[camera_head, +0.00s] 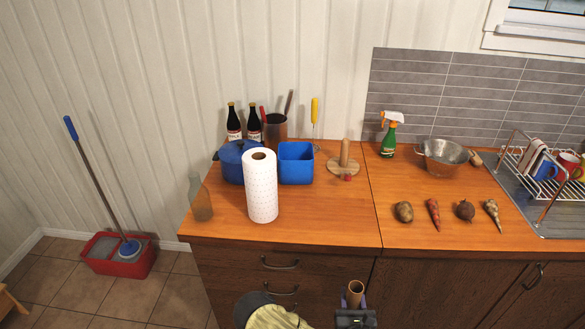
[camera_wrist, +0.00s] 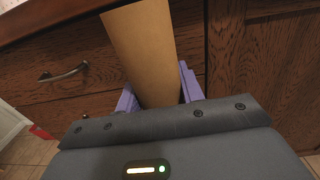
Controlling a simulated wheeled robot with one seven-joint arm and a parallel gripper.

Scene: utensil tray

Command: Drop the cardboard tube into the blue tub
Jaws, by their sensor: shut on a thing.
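The cardboard tube (camera_head: 355,291) is brown and hollow, and stands roughly upright in my gripper (camera_head: 354,301) below the counter's front edge. In the wrist view the tube (camera_wrist: 146,50) sits between the two purple fingers of my gripper (camera_wrist: 158,92), which are shut on it. The tube's lower end is hidden by my gripper. The blue tub (camera_head: 296,164) is a square open container on the counter, behind and to the left of my gripper. I cannot see its bottom.
A paper towel roll (camera_head: 262,187) stands in front of the tub's left side, near a blue pot (camera_head: 232,160). A wooden holder (camera_head: 344,160) stands right of the tub. Vegetables (camera_head: 433,213) lie farther right. The counter (camera_head: 320,215) is clear in front of the tub.

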